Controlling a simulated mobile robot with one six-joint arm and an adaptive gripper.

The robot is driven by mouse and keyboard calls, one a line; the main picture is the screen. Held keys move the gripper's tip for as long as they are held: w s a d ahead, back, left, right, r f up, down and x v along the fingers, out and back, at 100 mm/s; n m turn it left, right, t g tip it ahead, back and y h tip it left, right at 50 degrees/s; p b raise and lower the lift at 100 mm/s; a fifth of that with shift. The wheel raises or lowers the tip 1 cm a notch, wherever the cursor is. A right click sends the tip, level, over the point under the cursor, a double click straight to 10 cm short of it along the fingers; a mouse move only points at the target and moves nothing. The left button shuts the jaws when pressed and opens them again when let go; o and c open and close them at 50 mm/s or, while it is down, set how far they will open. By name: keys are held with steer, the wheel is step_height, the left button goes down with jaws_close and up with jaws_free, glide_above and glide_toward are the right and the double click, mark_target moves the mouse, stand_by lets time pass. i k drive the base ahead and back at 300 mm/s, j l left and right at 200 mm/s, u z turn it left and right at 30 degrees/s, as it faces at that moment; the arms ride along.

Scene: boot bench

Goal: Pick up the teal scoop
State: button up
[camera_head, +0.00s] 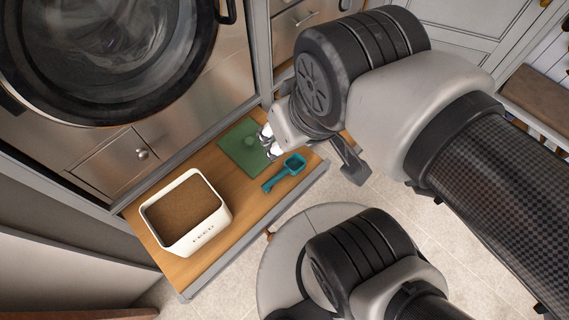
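The teal scoop (294,163) lies on the wooden pull-out shelf (232,217), near its front right edge. Its handle points down-left and its square cup is at the upper right. My gripper (268,143) is just up-left of the scoop, over the green mat (236,148), with its pale fingertips in view. The fingers look apart with nothing between them that I can see. The gripper body hides part of the shelf's right end. I cannot tell how high the fingertips are above the shelf.
A white feed bin (222,219) filled with brown grains stands on the left part of the shelf. A front-loading washer (110,50) and a small drawer (118,160) are behind it. Tiled floor (395,215) lies in front. Bare shelf lies between bin and scoop.

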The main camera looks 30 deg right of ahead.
mark_target(294, 164)
steer(key=l+z, duration=0.1)
steer(key=z, duration=0.35)
steer(key=l+z, duration=0.1)
steer(key=z, duration=0.4)
steer(key=l+z, duration=0.1)
steer(key=z, duration=0.35)
steer(key=u, duration=2.65)
steer(key=k+l+z, duration=0.1)
steer(key=z, duration=1.05)
steer(key=j+z, duration=0.1)
steer(key=j, duration=0.4)
steer(key=k+j, duration=0.15)
steer(key=j, duration=0.35)
steer(key=z, duration=0.05)
